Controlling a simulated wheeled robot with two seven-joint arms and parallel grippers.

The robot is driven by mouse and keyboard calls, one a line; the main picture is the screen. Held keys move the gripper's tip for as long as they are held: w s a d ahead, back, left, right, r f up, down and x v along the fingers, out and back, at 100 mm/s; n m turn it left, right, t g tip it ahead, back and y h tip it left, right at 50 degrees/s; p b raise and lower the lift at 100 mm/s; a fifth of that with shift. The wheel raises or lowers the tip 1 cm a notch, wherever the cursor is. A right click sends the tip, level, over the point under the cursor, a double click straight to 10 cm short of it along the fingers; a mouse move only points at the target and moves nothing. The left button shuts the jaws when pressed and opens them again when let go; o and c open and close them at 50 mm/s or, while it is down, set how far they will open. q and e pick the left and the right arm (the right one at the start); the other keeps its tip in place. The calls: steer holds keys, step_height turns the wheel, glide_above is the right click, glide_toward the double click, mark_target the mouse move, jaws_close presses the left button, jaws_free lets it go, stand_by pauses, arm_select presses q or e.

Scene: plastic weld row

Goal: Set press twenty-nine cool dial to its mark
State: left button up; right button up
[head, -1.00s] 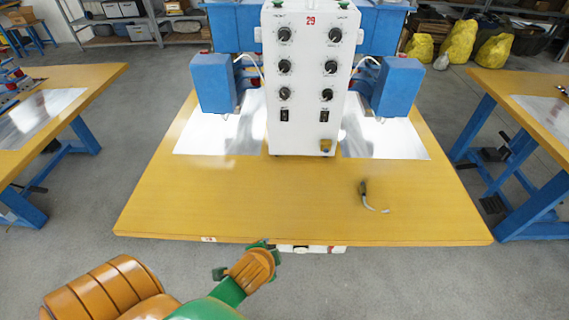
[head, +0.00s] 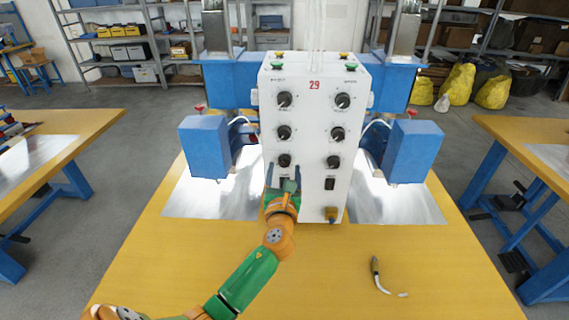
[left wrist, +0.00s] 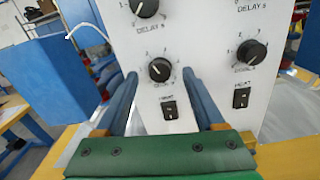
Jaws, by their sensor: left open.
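The white control box (head: 314,190) marked 29 stands on the yellow table and carries two columns of black dials. The lowest dial of the left column (head: 284,160) is a cool dial; it also shows in the left wrist view (left wrist: 160,70), labelled COOL. A second cool dial (head: 334,162) sits lowest in the right column, also in the left wrist view (left wrist: 252,52). My left gripper (head: 284,170) is open in front of the box. In the left wrist view its blue fingers (left wrist: 161,80) stand either side of the left cool dial, apart from it. My right gripper is not in view.
Heat switches (left wrist: 169,109) (head: 330,183) sit below the cool dials. Blue press heads (head: 204,147) (head: 413,152) flank the box above shiny plates (head: 205,195). A cable-like tool (head: 376,270) lies on the table at right front.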

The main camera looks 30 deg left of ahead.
mark_target(284, 164)
arm_select(q)
steer(key=shift+w+a, duration=0.35)
steer(key=shift+w, duration=0.1)
steer(key=shift+w+a+f, duration=0.3)
steer(key=shift+w+a, duration=0.2)
steer(key=shift+w, duration=0.35)
steer(key=shift+w+a+f, duration=0.15)
steer(key=shift+s+d+r, duration=0.2)
steer(key=shift+s+r, duration=0.05)
steer(key=c, duration=0.8)
jaws_close()
steer(key=shift+n, duration=0.3)
